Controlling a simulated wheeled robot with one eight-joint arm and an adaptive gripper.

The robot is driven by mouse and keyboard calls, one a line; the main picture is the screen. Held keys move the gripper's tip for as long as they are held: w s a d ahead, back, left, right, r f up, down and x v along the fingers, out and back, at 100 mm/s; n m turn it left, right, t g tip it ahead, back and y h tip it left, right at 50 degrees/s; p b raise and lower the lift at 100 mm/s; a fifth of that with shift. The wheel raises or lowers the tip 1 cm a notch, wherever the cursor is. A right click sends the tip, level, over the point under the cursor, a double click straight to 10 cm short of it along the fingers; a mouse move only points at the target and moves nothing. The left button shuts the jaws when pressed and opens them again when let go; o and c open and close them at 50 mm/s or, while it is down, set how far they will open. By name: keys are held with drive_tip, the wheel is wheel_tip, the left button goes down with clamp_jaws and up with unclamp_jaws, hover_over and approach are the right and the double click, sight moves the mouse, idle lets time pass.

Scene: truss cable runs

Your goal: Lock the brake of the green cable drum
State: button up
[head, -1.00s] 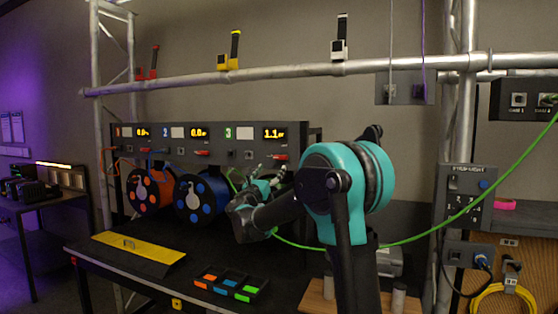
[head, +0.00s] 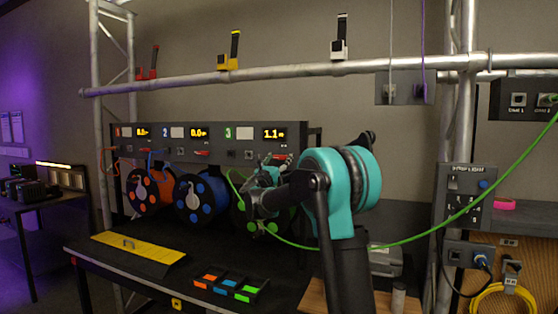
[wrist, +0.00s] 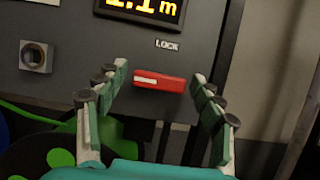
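The green cable drum (head: 268,219) hangs under bay 3 of the drum panel, partly hidden by my arm; its black face with green spots shows low in the wrist view (wrist: 62,158). Its brake lever (wrist: 158,81) is a red bar below the word LOCK and the yellow 1.1 m display (wrist: 142,8). My gripper (wrist: 158,90) is open, its fingers apart to the left and right of the red lever in the picture. I cannot tell whether either finger touches it. In the head view my gripper (head: 273,165) is in front of panel 3.
The orange drum (head: 151,190) and blue drum (head: 201,198) hang to the left. A green cable (head: 408,240) runs right from the green drum. A yellow plate (head: 138,248) and a tray of coloured blocks (head: 230,285) lie on the table. A socket (wrist: 36,57) is left of the lever.

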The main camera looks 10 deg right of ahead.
drive_tip(key=c, duration=0.9)
drive_tip(key=shift+m, duration=0.5)
drive_tip(key=m+g+h, duration=0.1)
drive_tip(key=m, duration=0.1)
drive_tip(key=m+g+h, duration=0.1)
drive_tip(key=m, duration=0.2)
drive_tip(key=shift+a+r+h, duration=0.1)
drive_tip(key=shift+h, duration=0.3)
drive_tip(key=m+g, duration=0.1)
drive_tip(key=m, duration=0.2)
drive_tip(key=m+g+h, duration=0.1)
drive_tip(key=m, duration=0.2)
drive_tip(key=shift+m+g, duration=0.3)
drive_tip(key=m+g, duration=0.2)
drive_tip(key=m, duration=0.3)
drive_tip(key=shift+r, duration=0.1)
drive_tip(key=shift+s+d+m+g+y, duration=0.15)
drive_tip(key=shift+m+g, duration=0.35)
drive_tip(key=shift+m, duration=0.7)
drive_tip(key=shift+w+d+m+g+y, duration=0.15)
drive_tip(key=shift+m+g, duration=0.35)
drive_tip(key=shift+m, duration=0.7)
drive_tip(key=shift+s+a, duration=0.1)
drive_tip(key=o, duration=1.2)
drive_tip(key=shift+c, duration=0.2)
